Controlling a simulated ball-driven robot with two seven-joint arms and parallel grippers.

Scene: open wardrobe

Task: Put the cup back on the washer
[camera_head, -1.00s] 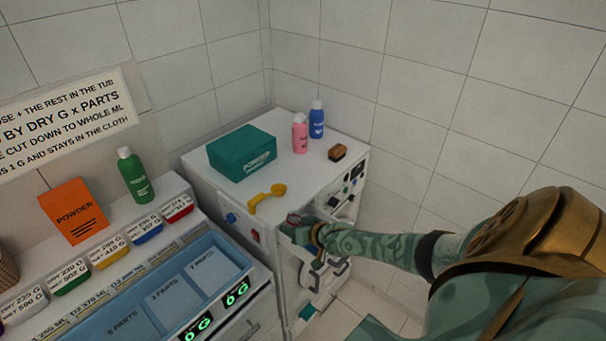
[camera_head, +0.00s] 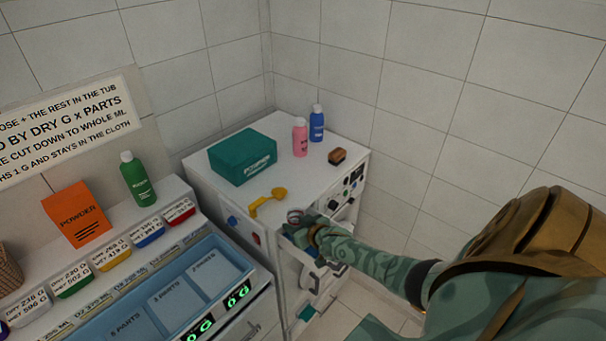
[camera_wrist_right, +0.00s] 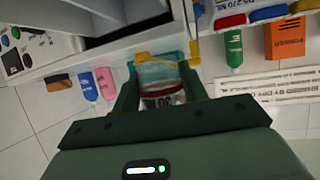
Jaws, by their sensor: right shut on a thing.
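The white washer (camera_head: 225,195) stands in the corner, its top holding several items. My right gripper (camera_head: 303,222) is at the washer's front edge, near the top's height, reached from the right. It is shut on a small cup (camera_head: 294,214), of which only the upper part shows in the head view. In the right wrist view the cup (camera_wrist_right: 160,98) is clear with dark red marks, between the two fingers of the gripper (camera_wrist_right: 158,92). I cannot tell whether it touches the washer. My left gripper is not in view.
On the washer top are a teal box (camera_head: 243,157), a yellow scoop (camera_head: 267,202) near the front edge, a pink bottle (camera_head: 300,138), a blue bottle (camera_head: 317,124) and a brown brush (camera_head: 337,156). The middle of the top is bare. A blue tray (camera_head: 105,325) lies left.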

